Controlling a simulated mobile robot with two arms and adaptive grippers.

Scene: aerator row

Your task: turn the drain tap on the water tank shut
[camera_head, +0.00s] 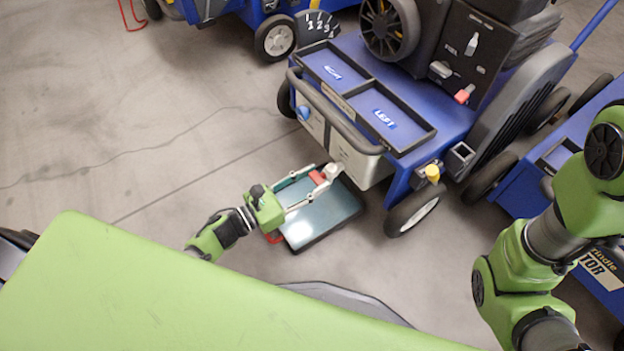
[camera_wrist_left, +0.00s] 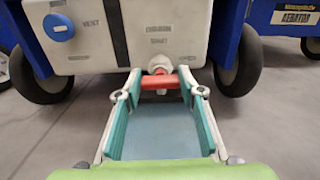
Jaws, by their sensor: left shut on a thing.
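The pale water tank (camera_head: 355,161) hangs at the front of the blue machine, and it fills the top of the left wrist view (camera_wrist_left: 112,38). The drain tap has a white body (camera_wrist_left: 159,64) and a red handle (camera_wrist_left: 160,82), low on the tank. The handle lies crosswise in the left wrist view; the red handle also shows in the head view (camera_head: 317,177). My left gripper (camera_head: 321,181) is shut on the red handle, its two teal-padded fingers on either side. The right gripper is out of view.
A shallow dark-rimmed tray (camera_head: 340,215) lies on the floor below the tap. A blue vent knob (camera_wrist_left: 58,27) sits on the tank, left of the tap. A wheel (camera_head: 412,209) stands to the right, and a grey rail (camera_head: 335,112) runs above. Floor to the left is clear.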

